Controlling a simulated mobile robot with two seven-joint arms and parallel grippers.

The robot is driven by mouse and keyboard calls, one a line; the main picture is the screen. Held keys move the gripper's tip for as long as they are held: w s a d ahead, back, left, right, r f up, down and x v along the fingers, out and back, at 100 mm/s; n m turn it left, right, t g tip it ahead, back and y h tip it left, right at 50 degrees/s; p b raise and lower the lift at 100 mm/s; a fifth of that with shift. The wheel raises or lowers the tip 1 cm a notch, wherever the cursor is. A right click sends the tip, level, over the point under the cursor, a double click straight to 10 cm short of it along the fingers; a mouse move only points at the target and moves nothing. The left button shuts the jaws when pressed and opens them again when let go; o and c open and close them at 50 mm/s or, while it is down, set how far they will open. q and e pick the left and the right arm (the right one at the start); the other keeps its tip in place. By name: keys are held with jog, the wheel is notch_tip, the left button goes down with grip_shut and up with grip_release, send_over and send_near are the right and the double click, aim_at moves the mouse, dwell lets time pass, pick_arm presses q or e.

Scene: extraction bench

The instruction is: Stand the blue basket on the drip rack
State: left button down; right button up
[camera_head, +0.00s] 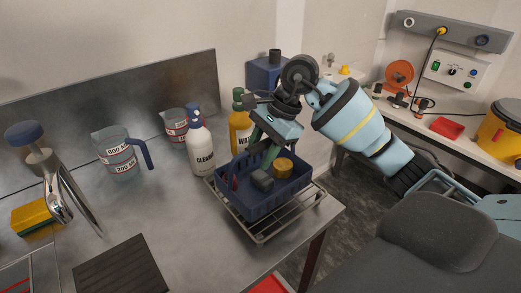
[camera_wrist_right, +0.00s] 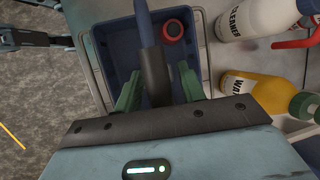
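The blue basket (camera_head: 262,207) stands upright and looks level on the wire drip rack (camera_head: 262,238), whose rails show around it in both views. In the wrist view the basket (camera_wrist_right: 103,55) has a bar handle with a dark grip (camera_wrist_right: 154,75). My right gripper (camera_head: 266,152) reaches down over the basket. Its green fingers (camera_wrist_right: 158,88) stand on either side of the grip, apart, with a narrow gap visible on the right. The basket holds a yellow cylinder (camera_head: 284,167) and a red ring-shaped item (camera_wrist_right: 172,30). The basket's underside is hidden. My left gripper is not in view.
A white cleaner bottle (camera_head: 199,150) and a yellow bottle (camera_head: 240,128) stand close behind and left of the rack. Measuring jugs (camera_head: 120,155) stand farther left. The rack lies near the bench's right edge. Bare bench is left of the rack.

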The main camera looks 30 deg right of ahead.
jog(key=shift+r, duration=0.2)
jog(key=v, duration=1.2)
dwell(0.5)
